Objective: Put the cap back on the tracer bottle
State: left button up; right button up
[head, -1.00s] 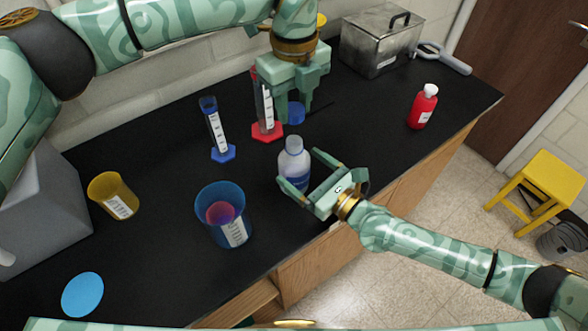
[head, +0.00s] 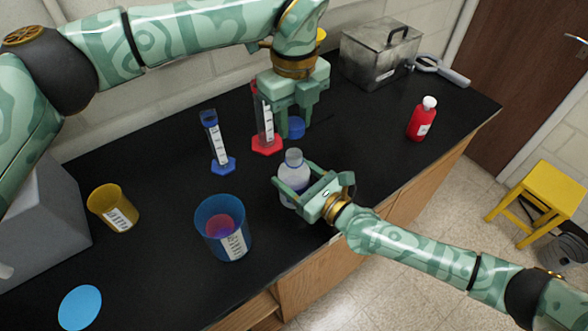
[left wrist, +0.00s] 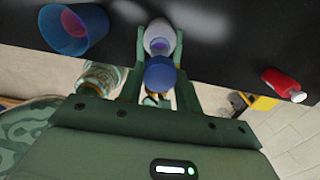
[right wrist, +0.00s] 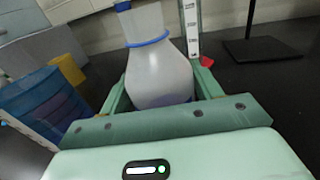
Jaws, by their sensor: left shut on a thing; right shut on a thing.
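The tracer bottle (head: 291,181), whitish and translucent with an uncapped neck, stands upright near the bench's front edge. My right gripper (head: 296,184) is shut on its body; the right wrist view shows the bottle (right wrist: 160,70) between the fingers, a blue ring around its neck. The blue cap (head: 296,127) is held in my left gripper (head: 294,122), which is shut on it, above and behind the bottle in the head view. In the left wrist view the cap (left wrist: 160,75) sits between the fingertips, with the bottle (left wrist: 160,38) beyond, apart from it.
A red-based cylinder (head: 266,130) and a blue-based cylinder (head: 217,140) stand close behind. A blue beaker (head: 222,228) is left of the bottle, a yellow beaker (head: 113,207) farther left. A red bottle (head: 422,119) and metal box (head: 380,52) are at right.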

aim_at(294, 153)
pick_arm(q)
jog(key=shift+f, duration=2.35)
jog(key=shift+f, duration=0.1)
jog(key=shift+f, duration=0.8)
jog(key=shift+f, duration=0.55)
